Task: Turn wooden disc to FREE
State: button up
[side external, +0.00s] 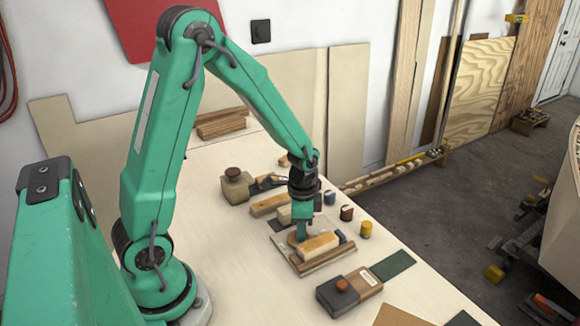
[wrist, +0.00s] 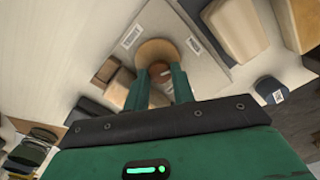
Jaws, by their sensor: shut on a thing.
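The round wooden disc (wrist: 157,50) lies on a pale plate (wrist: 185,16) in the wrist view, with a darker brown round knob (wrist: 160,71) on it. Two small white labels sit on the plate, one left of the disc (wrist: 131,36) and one right of it (wrist: 193,45); their print is too small to read. My gripper (wrist: 161,80) has its green fingers on either side of the knob, shut on it. In the side view my gripper (side external: 302,236) points down at the plate (side external: 283,243), and its fingers and nearby blocks hide most of the disc.
Wooden blocks (side external: 318,244) stand close by the gripper. The table's left front (side external: 250,290) is clear.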

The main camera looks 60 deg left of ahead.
dwell(0.3)
jog(key=o, duration=1)
jog(key=shift+r, duration=0.1)
jog(key=shift+r, duration=3.8)
jog(key=shift+r, duration=0.15)
